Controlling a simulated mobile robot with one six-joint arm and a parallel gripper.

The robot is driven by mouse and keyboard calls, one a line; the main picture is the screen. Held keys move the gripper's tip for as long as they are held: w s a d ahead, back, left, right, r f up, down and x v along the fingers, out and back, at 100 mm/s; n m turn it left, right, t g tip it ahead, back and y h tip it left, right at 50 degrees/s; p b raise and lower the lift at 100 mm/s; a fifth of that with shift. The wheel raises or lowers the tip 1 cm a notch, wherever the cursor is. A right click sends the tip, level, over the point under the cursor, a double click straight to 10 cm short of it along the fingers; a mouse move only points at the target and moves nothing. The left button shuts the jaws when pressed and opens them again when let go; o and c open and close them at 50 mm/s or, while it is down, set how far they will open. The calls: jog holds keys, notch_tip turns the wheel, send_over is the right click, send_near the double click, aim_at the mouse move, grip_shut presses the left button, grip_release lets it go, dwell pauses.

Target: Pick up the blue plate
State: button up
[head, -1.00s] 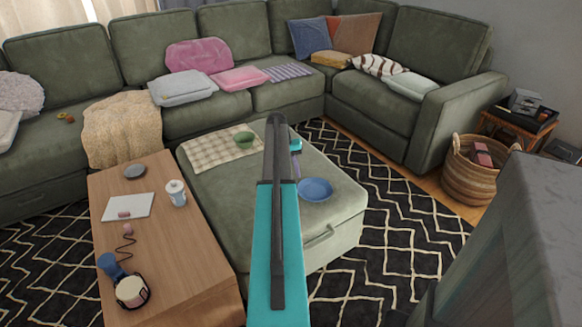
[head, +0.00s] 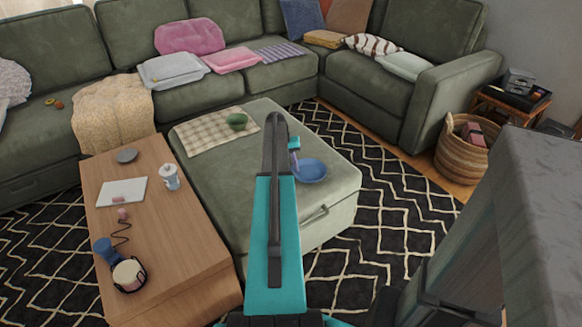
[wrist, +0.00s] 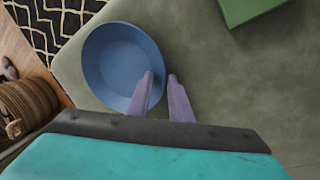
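The blue plate (head: 312,172) lies on the green ottoman (head: 225,190), near its right edge. In the wrist view the round, deep-rimmed plate (wrist: 112,62) is in the upper left. My gripper (head: 296,168) is at the plate's left side in the head view, partly hidden by my arm. In the wrist view my gripper (wrist: 160,77) shows two purple fingers with a gap between them. The left finger overlaps the plate's inside and the right finger is just outside the rim. Nothing shows held; whether the fingers touch the plate I cannot tell.
A green bowl (head: 237,121) sits on a checked cloth (head: 205,135) on the ottoman. A green angular thing (wrist: 250,8) shows in the wrist view. A wooden coffee table (head: 160,230) stands left, a wicker basket (head: 462,150) right. A grey-topped piece (head: 545,200) is close at right.

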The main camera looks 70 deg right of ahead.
grip_shut()
jog(key=shift+s+a, duration=0.15)
